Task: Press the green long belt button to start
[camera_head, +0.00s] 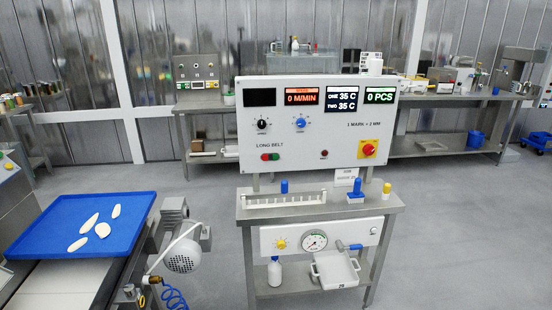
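The control panel (307,120) stands upright in the middle of the head view on a metal stand. Under the label LONG BELT there is a red button (265,157) on the left and a green button (274,156) right beside it. Both are small in the picture and unobstructed. The displays read 0 M/MIN, 35 C twice and 0 PCS; the leftmost display is dark. Neither of my grippers shows in this view.
A blue tray (122,200) with several pale flat dough pieces lies on the belt machine at the left. A motor (183,256) sits beside it. The panel's shelf (330,213) holds a white rack and blue-topped items. Grey floor (455,235) is clear at the right.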

